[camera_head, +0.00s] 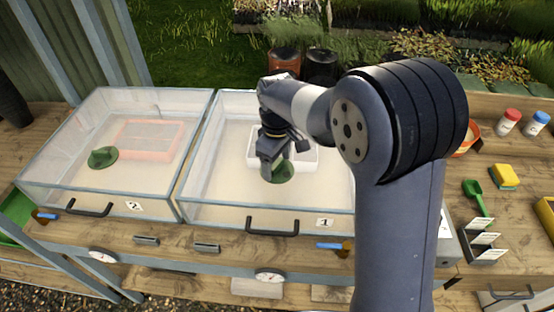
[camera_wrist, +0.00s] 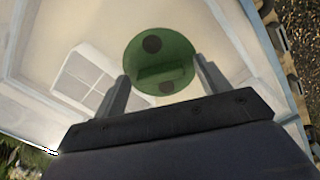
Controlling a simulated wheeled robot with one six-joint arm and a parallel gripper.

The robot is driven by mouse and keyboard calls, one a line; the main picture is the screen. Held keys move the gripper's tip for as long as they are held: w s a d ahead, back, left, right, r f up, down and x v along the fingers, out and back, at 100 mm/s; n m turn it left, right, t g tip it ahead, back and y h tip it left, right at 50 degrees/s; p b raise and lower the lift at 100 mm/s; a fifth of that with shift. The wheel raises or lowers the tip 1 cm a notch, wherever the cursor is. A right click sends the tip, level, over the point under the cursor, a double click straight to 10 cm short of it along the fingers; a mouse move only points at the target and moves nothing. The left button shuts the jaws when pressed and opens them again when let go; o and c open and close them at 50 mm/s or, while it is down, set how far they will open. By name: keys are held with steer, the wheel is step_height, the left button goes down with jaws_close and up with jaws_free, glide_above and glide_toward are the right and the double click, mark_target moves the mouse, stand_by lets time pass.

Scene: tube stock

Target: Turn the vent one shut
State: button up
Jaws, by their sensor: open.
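The vent on box 1 is a round green disc (camera_head: 279,172) on the clear lid of the box (camera_head: 222,190) labelled 1. In the wrist view the disc (camera_wrist: 172,52) shows a raised green grip bar and two dark round spots. My gripper (camera_head: 273,160) is just above this vent, pointing down, and partly covers it. In the wrist view my two fingers (camera_wrist: 162,72) are apart, one on each side of the disc's near part, with nothing held. I cannot tell whether they touch the grip bar.
Box 2 (camera_head: 60,193) stands to the left with its own green vent (camera_head: 103,157). A white tray (camera_head: 310,160) shows in box 1. A handle (camera_head: 272,226) and gauge (camera_head: 270,275) are at the front. A yellow sponge (camera_head: 504,175) and green scoop (camera_head: 477,196) lie right.

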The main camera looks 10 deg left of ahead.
steer(key=shift+c, duration=0.3)
steer(key=c, duration=0.9)
steer(key=shift+m, duration=0.3)
steer(key=m, duration=1.1)
steer(key=shift+m, duration=0.3)
steer(key=o, duration=1)
steer(key=shift+c, duration=0.2)
